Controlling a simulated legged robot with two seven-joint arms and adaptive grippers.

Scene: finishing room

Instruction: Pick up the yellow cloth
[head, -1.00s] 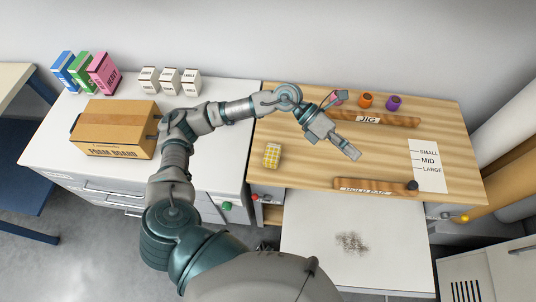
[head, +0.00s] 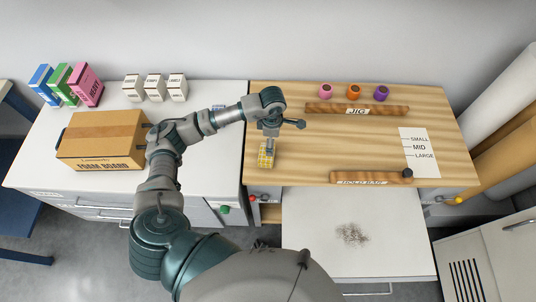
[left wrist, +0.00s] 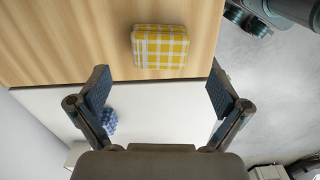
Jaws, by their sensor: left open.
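The yellow cloth (head: 265,161) is a small folded block with a white check, lying on the left part of the wooden worktop. In the left wrist view the cloth (left wrist: 160,47) lies ahead of the fingertips, roughly centred between them. My left gripper (head: 268,146) points down at the far side of the cloth and partly covers it in the head view. In the left wrist view the gripper (left wrist: 160,72) is open, with nothing between its fingers. My right gripper is not in view.
A blue checked block (left wrist: 108,121) lies on the white counter beside the worktop. The hold bar (head: 350,178) lies near the front edge. The middle of the worktop is clear.

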